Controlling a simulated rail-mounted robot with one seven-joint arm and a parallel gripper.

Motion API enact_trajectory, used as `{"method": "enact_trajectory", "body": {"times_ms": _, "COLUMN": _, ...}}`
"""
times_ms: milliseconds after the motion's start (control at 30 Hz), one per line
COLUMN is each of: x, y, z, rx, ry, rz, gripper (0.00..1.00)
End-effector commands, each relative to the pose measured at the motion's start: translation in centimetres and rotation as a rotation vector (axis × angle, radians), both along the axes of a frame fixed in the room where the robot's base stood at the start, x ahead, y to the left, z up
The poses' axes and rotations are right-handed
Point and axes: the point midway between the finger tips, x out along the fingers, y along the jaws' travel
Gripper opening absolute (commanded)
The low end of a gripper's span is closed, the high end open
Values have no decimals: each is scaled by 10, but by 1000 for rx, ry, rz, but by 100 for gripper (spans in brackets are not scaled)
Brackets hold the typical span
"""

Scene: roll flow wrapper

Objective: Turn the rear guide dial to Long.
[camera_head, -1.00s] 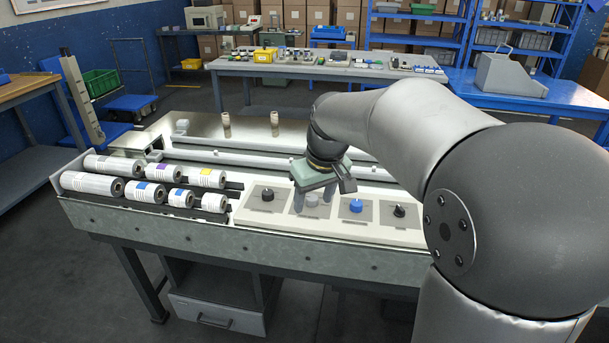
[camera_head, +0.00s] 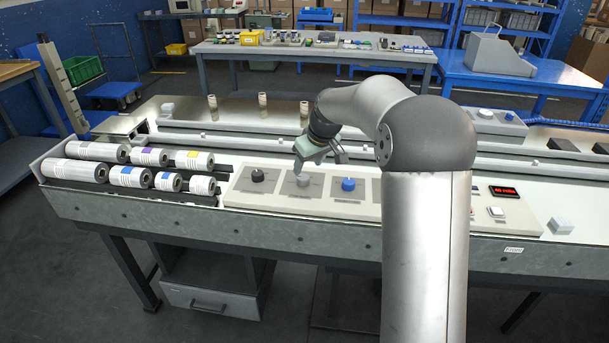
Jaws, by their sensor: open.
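A pale control panel (camera_head: 240,198) on the wrapper's front holds a row of dials. From the left I see a black dial (camera_head: 258,175), a grey dial (camera_head: 303,180) and a blue dial (camera_head: 348,184). Their labels are too small to read, so I cannot tell which is the rear guide dial. My gripper (camera_head: 319,161) is open and empty. It is just above and behind the grey dial, tilted downward. I cannot tell whether it touches that dial. My arm hides the panel to the right of the blue dial.
Several labelled rolls (camera_head: 130,176) lie left of the panel. Upright tan pegs (camera_head: 263,105) stand behind the rails (camera_head: 240,146). A red display (camera_head: 503,191) and a white switch (camera_head: 496,211) are on the right. A small white block (camera_head: 562,226) sits farther right.

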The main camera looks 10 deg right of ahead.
Motion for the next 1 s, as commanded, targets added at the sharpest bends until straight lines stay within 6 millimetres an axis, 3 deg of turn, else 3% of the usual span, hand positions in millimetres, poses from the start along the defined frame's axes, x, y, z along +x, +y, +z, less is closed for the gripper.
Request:
{"method": "enact_trajectory", "body": {"times_ms": 100, "x": 8, "y": 4, "z": -23, "rx": 0, "ry": 3, "rz": 1, "gripper": 55}}
{"method": "enact_trajectory", "body": {"times_ms": 300, "x": 17, "y": 8, "z": -47, "rx": 0, "ry": 2, "rz": 0, "gripper": 55}}
{"method": "enact_trajectory", "body": {"times_ms": 700, "x": 20, "y": 9, "z": -54, "rx": -1, "ry": 0, "rz": 0, "gripper": 55}}
{"method": "enact_trajectory", "body": {"times_ms": 733, "x": 20, "y": 9, "z": -54, "rx": -1, "ry": 0, "rz": 0, "gripper": 53}}
{"method": "enact_trajectory", "body": {"times_ms": 900, "x": 20, "y": 9, "z": -54, "rx": -1, "ry": 0, "rz": 0, "gripper": 10}}
{"method": "enact_trajectory", "body": {"times_ms": 1000, "x": 20, "y": 9, "z": -54, "rx": 0, "ry": 0, "rz": -1, "gripper": 11}}
